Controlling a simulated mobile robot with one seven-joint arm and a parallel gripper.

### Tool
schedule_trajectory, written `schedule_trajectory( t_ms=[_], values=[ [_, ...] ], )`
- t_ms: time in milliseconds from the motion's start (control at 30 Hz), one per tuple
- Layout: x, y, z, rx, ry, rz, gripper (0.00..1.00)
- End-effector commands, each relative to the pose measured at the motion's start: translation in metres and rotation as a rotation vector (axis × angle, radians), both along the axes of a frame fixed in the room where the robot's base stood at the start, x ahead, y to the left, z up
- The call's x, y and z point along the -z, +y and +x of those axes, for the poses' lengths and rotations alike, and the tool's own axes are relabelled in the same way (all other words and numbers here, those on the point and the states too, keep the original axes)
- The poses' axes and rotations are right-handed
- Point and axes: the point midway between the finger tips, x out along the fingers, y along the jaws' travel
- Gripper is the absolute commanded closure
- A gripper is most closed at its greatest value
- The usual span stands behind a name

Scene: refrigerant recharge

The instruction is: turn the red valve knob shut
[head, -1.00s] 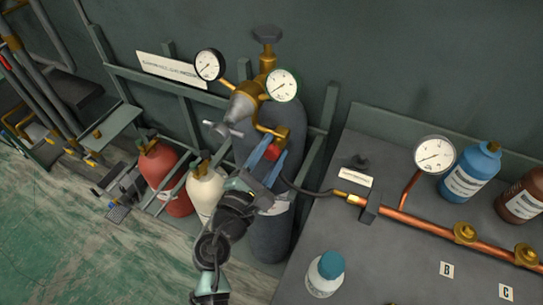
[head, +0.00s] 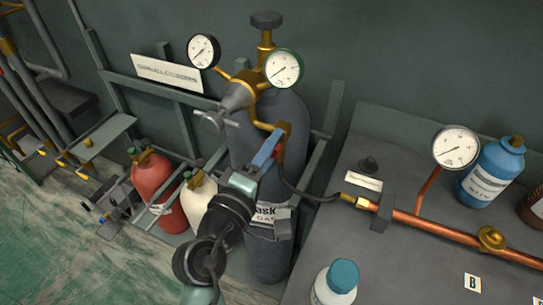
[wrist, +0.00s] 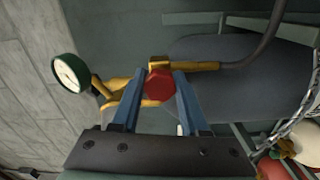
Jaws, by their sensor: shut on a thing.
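The red valve knob (wrist: 158,86) sits on the brass outlet fitting below the regulator on the grey gas cylinder (head: 268,235). In the wrist view my gripper (wrist: 158,90) has its blue fingers on either side of the knob, shut on it. In the head view my gripper (head: 268,150) reaches up to the brass fitting (head: 284,130), and its fingers hide most of the knob. The brass regulator (head: 240,92) carries two round gauges, a left one (head: 204,51) and a green-rimmed one (head: 283,68).
A dark hose (head: 310,196) runs from the fitting to a copper pipe (head: 440,226) on the grey bench at right. A red cylinder (head: 156,182) and a cream one (head: 198,204) stand left of my arm. A blue-capped bottle (head: 338,282) stands at the bench's front.

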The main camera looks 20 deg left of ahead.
Motion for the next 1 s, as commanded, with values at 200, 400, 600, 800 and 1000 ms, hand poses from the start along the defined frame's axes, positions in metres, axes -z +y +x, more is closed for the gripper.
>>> schedule_trajectory(
  t_ms=[200,400,600,800,1000],
  values=[
    [0.005,0.0,-0.0001,0.001,-0.008,0.208,1.0],
    [0.0055,0.0004,-0.0002,0.0,-0.013,0.398,1.0],
    [0.0049,0.0005,-0.0001,0.0,-0.019,0.57,1.0],
    [0.0039,0.0007,-0.0001,0.0,-0.024,0.707,1.0],
    [0.0039,0.0008,-0.0001,0.002,-0.025,0.797,1.0]
  ],
)
